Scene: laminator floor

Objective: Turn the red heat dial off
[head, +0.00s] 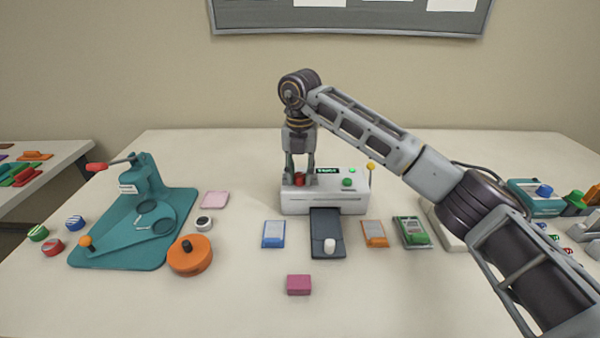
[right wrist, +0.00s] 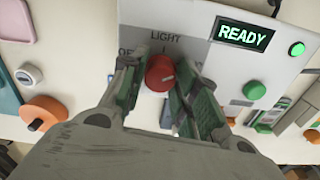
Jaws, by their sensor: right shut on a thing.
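The red heat dial (head: 299,180) is on top of the white laminator (head: 325,204) at its left end. In the right wrist view the red dial (right wrist: 160,72) sits between the fingers, below the word LIGHT and a pointer mark; another label to its left is partly hidden. My right gripper (head: 299,172) reaches down from above and is shut on the dial; its green-padded fingers (right wrist: 158,88) stand on either side of it. A lit READY display (right wrist: 246,33) is right of the dial. My left gripper is not in view.
A green button (head: 347,183) and an upright lever with a yellow knob (head: 370,167) are right of the dial. A dark tray (head: 326,246) extends in front. A teal press (head: 140,215) and an orange round thing (head: 190,256) stand left. A pink block (head: 299,285) lies in front.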

